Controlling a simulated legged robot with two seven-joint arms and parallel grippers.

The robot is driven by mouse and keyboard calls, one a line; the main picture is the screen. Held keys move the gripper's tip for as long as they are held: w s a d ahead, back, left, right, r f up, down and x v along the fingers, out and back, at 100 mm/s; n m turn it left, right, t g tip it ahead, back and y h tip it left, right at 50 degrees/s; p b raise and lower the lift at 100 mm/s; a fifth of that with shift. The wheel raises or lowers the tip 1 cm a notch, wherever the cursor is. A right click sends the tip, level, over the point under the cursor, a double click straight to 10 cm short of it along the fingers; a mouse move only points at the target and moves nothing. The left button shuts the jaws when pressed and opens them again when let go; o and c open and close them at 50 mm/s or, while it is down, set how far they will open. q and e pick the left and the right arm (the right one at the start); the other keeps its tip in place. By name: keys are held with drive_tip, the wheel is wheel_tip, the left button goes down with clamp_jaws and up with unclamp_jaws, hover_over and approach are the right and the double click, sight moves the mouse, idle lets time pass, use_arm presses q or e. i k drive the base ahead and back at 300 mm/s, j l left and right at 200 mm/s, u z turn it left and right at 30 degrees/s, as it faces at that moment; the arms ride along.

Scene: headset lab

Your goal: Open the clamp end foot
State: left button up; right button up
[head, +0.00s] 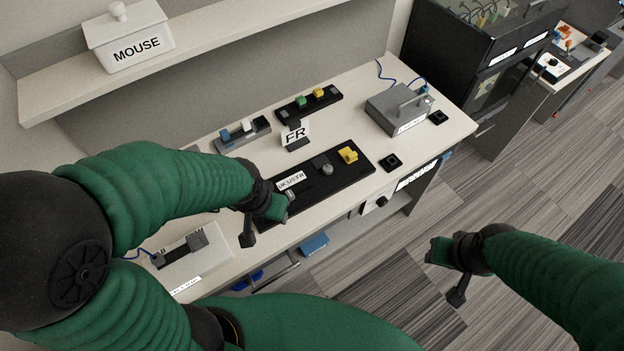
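A black board (327,190) lies on the table with a label, a round metal knob (327,170), a dark block (319,161) and a yellow block (348,155). I cannot tell for certain which part is the clamp end foot. My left gripper (262,223) is over the board's near left end, beside the label, its two fingers apart. It hides that end, and I cannot tell whether it touches anything there. My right gripper (447,273) is off the table at the right, above the floor, with its fingers apart and nothing between them.
Behind the board stand an FR sign (295,134), a grey fixture (242,135) and a black strip with coloured blocks (309,102). A grey box with a handle (398,110) is at the back right. A pale device (182,258) is at the left. A shelf holds a MOUSE box (130,38).

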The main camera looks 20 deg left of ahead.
sight(350, 156)
drive_tip(key=i+l, duration=0.85)
drive_tip(key=l, duration=0.1)
